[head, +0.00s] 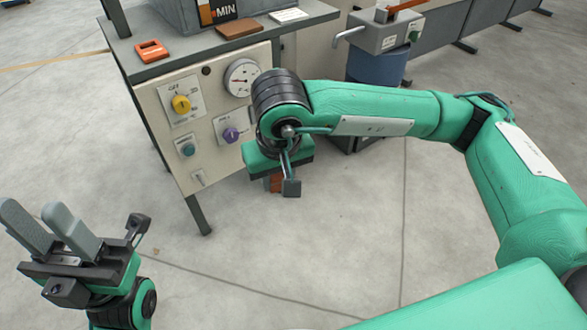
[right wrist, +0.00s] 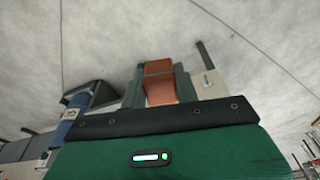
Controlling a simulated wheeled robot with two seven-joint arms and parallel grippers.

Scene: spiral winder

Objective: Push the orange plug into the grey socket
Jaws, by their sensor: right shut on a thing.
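My right gripper (right wrist: 160,72) is shut on the orange plug (right wrist: 158,84), a blocky orange-brown piece between its fingers in the right wrist view. In the head view the plug (head: 275,183) shows only as a small patch below my green right wrist, which hides most of the gripper. The gripper is in front of the lower right part of the cream control panel (head: 165,135). I cannot make out the grey socket for certain; my right arm covers part of the panel. My left gripper (head: 32,210) is open and empty at the lower left, away from the panel.
The panel carries a yellow knob (head: 181,103), a purple knob (head: 231,135), a teal button (head: 188,149) and a gauge (head: 242,78). An orange item (head: 152,50) lies on the grey top above. A blue drum (head: 378,66) stands behind. The floor in front is clear.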

